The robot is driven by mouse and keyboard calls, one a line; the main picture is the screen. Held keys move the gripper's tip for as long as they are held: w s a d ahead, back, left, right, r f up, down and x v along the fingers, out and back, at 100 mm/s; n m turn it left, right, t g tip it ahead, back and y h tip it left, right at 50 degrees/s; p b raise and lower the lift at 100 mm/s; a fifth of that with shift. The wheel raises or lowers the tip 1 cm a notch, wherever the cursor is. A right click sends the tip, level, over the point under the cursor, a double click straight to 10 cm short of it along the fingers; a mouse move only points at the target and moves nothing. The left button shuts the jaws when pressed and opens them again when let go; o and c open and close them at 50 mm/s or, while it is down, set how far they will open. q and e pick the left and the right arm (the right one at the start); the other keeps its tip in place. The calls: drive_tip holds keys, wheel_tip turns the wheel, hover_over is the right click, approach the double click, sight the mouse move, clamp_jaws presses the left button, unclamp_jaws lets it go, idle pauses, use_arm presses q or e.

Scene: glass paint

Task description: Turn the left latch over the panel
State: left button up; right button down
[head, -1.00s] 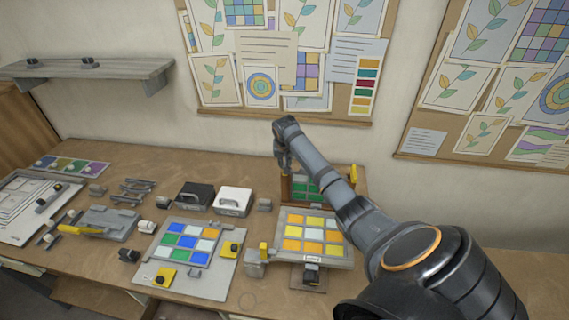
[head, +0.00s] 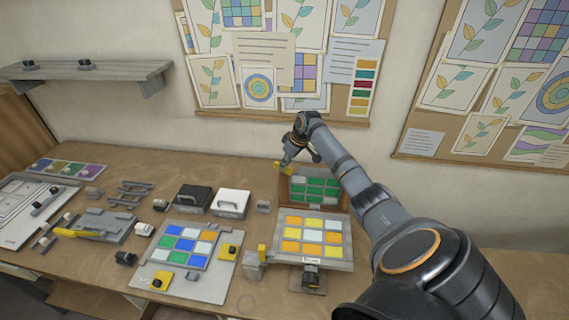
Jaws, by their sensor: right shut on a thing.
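A panel of green and pale glass squares (head: 316,188) stands upright in a brown wooden frame (head: 290,198) at the back of the bench. A small yellow latch (head: 281,168) shows at the frame's upper left corner. My right gripper (head: 286,162) reaches in from the right, above this corner, and is shut on the latch. The fingertips are small and partly cover it. The frame's upper right corner is hidden behind my right arm. My left gripper is not in view.
A tilted grey stand with a yellow and orange panel (head: 312,236) stands in front of the frame. A grey plate (head: 207,284) with a blue, green and white panel lies to the left. Black (head: 192,198) and white (head: 233,203) boxes stand left of the frame.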

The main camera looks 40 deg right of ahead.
drive_tip(key=n+b, duration=0.1)
drive_tip(key=n+y, duration=0.1)
drive_tip(key=n+b, duration=0.1)
drive_tip(key=n, duration=0.1)
drive_tip(key=shift+w+d+g+y+b, duration=0.15)
drive_tip(key=shift+d+g+y+b, duration=0.1)
drive_tip(key=shift+g+y+b, duration=0.1)
drive_tip(key=shift+n, duration=0.4)
drive_tip(key=shift+r+n+b, duration=0.1)
drive_tip(key=shift+n+b, duration=0.2)
drive_tip(key=c, duration=1.4)
unclamp_jaws()
drive_tip(key=v, duration=1.2)
drive_tip(key=shift+d, duration=0.1)
